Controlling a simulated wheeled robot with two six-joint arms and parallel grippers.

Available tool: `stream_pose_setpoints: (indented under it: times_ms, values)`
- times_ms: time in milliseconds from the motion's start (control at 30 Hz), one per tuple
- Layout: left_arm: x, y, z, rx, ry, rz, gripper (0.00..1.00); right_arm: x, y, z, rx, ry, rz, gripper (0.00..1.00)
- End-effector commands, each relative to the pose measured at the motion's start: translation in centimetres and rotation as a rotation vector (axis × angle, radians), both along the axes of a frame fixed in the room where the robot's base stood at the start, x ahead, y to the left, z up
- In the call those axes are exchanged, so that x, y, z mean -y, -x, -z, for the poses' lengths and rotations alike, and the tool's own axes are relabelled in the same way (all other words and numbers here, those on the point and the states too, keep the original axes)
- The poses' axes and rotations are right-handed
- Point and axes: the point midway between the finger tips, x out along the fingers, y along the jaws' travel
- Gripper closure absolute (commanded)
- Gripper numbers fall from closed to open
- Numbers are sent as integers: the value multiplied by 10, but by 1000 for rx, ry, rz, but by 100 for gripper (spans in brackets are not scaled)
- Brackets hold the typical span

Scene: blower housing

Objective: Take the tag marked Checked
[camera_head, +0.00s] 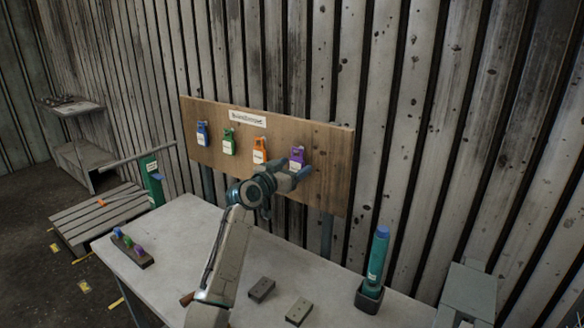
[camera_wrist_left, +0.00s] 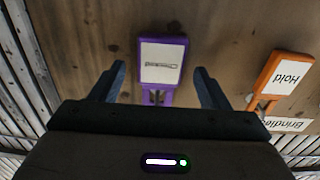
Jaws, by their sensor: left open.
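The purple tag (camera_head: 297,157) hangs at the right end of a row of tags on the wooden board (camera_head: 330,165). In the left wrist view the purple tag (camera_wrist_left: 161,62) shows a white label that appears upside down and reads "Checked". My left gripper (camera_head: 303,172) is at the board by the purple tag. In the left wrist view its two fingers (camera_wrist_left: 158,85) are open, one on each side of the tag's narrow part, with gaps between. My right gripper is not in view.
An orange tag (camera_wrist_left: 272,80) reading "Hold" hangs beside it. Green (camera_head: 229,141) and blue (camera_head: 203,133) tags hang further left. The table (camera_head: 185,225) below bears a block with coloured pieces (camera_head: 132,250), two grey blocks and a teal bottle (camera_head: 377,257) in a dark holder.

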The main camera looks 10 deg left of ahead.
Motion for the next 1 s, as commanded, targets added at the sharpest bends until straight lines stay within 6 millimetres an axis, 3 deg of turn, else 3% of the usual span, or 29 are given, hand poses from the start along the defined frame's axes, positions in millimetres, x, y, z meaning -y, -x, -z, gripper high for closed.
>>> stream_pose_setpoints:
  times_ms: [33,200,267,1000]
  values:
    - [0,0,0,0,0,0,37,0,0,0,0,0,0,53]
    - [0,0,0,0,0,0,70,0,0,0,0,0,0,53]
    - [0,0,0,0,0,0,79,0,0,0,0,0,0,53]
    - [-3,7,-12,-1,0,0,79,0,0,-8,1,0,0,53]
